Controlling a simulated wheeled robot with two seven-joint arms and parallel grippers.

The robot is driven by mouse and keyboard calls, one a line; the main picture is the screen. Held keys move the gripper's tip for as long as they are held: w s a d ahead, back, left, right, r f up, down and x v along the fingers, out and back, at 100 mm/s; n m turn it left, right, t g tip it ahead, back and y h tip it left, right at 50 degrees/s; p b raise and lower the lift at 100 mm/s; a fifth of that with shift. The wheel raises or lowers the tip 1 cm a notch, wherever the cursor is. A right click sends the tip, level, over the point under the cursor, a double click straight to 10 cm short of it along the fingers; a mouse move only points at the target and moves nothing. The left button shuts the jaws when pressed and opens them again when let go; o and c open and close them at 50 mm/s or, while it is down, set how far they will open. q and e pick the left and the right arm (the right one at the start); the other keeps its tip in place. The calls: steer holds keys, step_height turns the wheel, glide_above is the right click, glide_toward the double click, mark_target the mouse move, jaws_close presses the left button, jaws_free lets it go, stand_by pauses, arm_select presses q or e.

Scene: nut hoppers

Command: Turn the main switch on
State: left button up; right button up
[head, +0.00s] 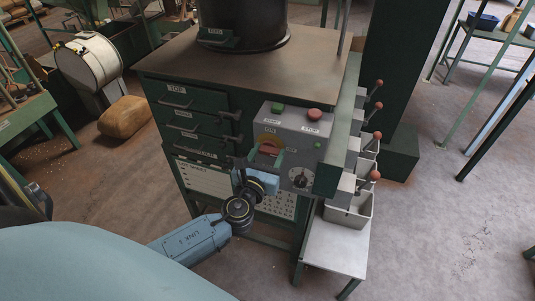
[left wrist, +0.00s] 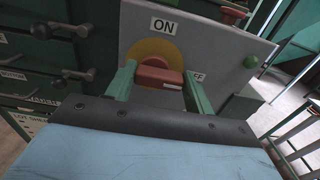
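The main switch is a red handle (left wrist: 158,76) on a yellow disc (left wrist: 142,47), set on a grey control panel (head: 290,124). It lies roughly crosswise, with its white mark towards the partly hidden OFF label (left wrist: 198,77) at the right; the ON label (left wrist: 164,26) is above. In the head view the red handle (head: 268,147) shows behind my left gripper (head: 260,162). In the left wrist view the green fingers of my left gripper (left wrist: 159,84) stand apart, one on each side of the handle. Whether they touch it is unclear. My right gripper is out of view.
A red button (head: 315,115), a green button (head: 277,107) and a black dial (head: 301,178) share the panel. Drawers with knobs (head: 190,118) are to its left. Red-knobbed levers (head: 376,135) and pale bins (head: 347,216) are to its right.

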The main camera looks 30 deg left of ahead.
arm_select(q)
steer(key=shift+c, duration=1.2)
steer(key=shift+n+b, duration=0.35)
steer(key=shift+n, duration=0.45)
steer(key=n+b, duration=0.1)
steer(key=n, duration=0.2)
steer(key=shift+a+r, duration=0.1)
steer(key=n+b, duration=0.1)
steer(key=n, duration=0.1)
steer(key=n+b, duration=0.1)
steer(key=n, duration=0.1)
steer(key=shift+s+a+r+n, duration=0.1)
steer(key=shift+a+n, duration=0.1)
steer(key=shift+n, duration=0.2)
steer(key=n+b, duration=0.1)
steer(key=n, duration=0.3)
steer(key=shift+a+n, duration=0.15)
steer(key=shift+n, duration=0.15)
steer(key=shift+a+n, duration=0.15)
steer(key=shift+n, duration=1.75)
